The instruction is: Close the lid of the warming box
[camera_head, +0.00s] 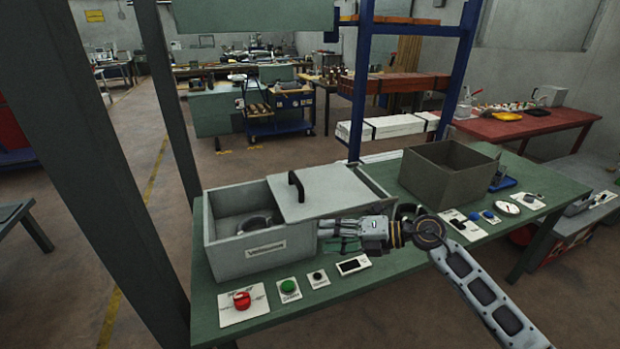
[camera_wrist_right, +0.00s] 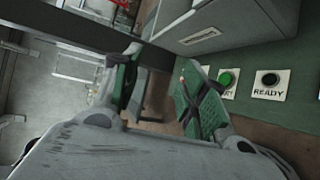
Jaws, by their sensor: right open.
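The grey warming box (camera_head: 235,262) stands on the left part of the green table (camera_head: 390,285). Its flat grey lid (camera_head: 335,193) lies over the right part and the left part is open, with a dark round thing (camera_head: 253,224) inside. A black handle (camera_head: 296,186) stands at the lid's left edge. My right gripper (camera_head: 325,232) is beside the front right of the box, below the lid; I cannot tell whether it touches. In the right wrist view it is open and empty (camera_wrist_right: 163,96), with the box (camera_wrist_right: 205,22) above it. My left gripper is not in view.
A red knob (camera_head: 241,300), a green button (camera_head: 288,287), a black READY button (camera_wrist_right: 270,79) and a small display (camera_head: 353,265) line the table's front edge. An open brown box (camera_head: 445,180) stands right of the lid. A blue rack post (camera_head: 360,90) rises behind.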

